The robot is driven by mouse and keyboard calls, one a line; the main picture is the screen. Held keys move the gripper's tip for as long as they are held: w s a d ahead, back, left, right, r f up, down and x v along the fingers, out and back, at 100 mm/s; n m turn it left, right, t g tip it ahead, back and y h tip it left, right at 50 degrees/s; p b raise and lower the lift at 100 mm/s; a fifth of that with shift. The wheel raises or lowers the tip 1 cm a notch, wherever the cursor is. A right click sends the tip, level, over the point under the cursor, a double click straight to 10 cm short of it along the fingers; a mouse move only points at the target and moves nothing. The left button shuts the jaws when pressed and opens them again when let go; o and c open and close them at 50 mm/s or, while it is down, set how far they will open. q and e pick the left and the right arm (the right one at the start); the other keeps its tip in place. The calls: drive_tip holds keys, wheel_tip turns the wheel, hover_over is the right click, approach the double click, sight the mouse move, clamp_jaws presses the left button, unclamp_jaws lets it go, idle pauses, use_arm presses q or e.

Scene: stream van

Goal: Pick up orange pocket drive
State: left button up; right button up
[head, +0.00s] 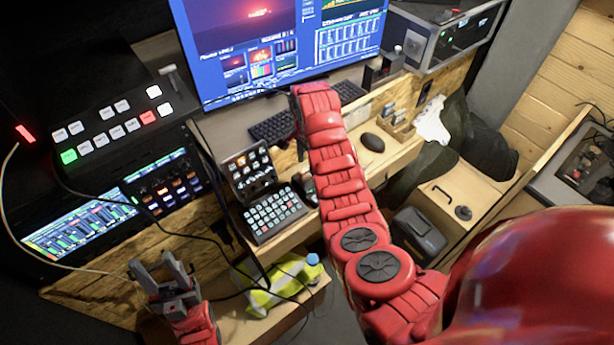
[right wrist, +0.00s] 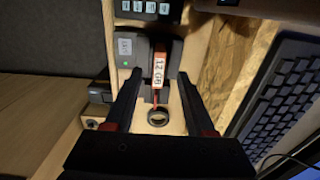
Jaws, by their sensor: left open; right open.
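The orange pocket drive (right wrist: 158,54) shows in the right wrist view, with a white label printed with black characters. It stands against or in a dark block (right wrist: 135,50), apparently a dock or holder. My right gripper (right wrist: 159,82) is open, with one finger on each side of the drive's near end; I cannot tell whether either finger touches it. In the head view my right arm reaches to the desk and hides most of that gripper; I cannot make out the drive there. My left gripper (head: 167,284) is open and empty at the lower left.
A dark ring (right wrist: 158,117) lies near the drive. A keyboard (right wrist: 280,95) is to the right. The head view shows a button panel (head: 274,213), a monitor (head: 280,45), a mouse (head: 373,142) and a yellow vest (head: 280,285) on a low wooden surface. Cables hang near my left gripper.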

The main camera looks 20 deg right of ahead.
sight(307, 169)
wheel_tip(307, 169, down, 3)
drive_tip(key=shift+s+p, duration=0.1)
drive_tip(key=shift+p, duration=0.8)
drive_tip(key=shift+f, duration=0.85)
clamp_jaws()
